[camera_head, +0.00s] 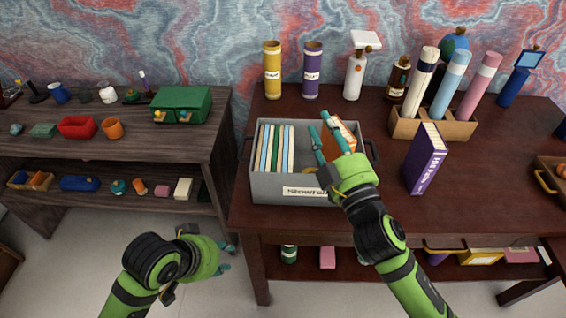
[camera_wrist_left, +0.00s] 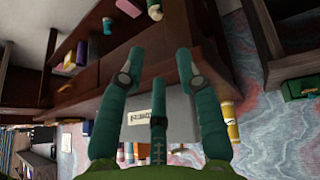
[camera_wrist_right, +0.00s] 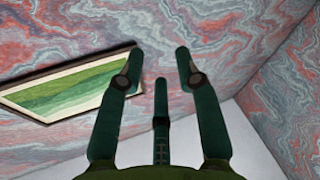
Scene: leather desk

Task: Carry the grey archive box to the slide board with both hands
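The grey archive box (camera_head: 262,186) stands on the dark red-brown desk near its left front edge. It holds a row of upright books (camera_head: 274,148), with a label on its front. My right gripper (camera_head: 325,138) is in front of or over its right part, fingers upward. The right wrist view shows its fingers (camera_wrist_right: 160,62) apart and empty. An orange book (camera_head: 345,132) shows behind them; I cannot tell how it rests. My left gripper (camera_head: 226,256) is low, left of the desk's front; its fingers (camera_wrist_left: 158,62) are apart and empty, facing the box. I cannot make out a slide board.
A purple book (camera_head: 425,160) stands right of the box. Behind are yellow (camera_head: 272,70) and purple (camera_head: 312,70) cylinders, a spray bottle (camera_head: 355,75) and a wooden holder (camera_head: 432,126) with tubes. A dark shelf unit (camera_head: 130,150) stands left, past a narrow gap.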

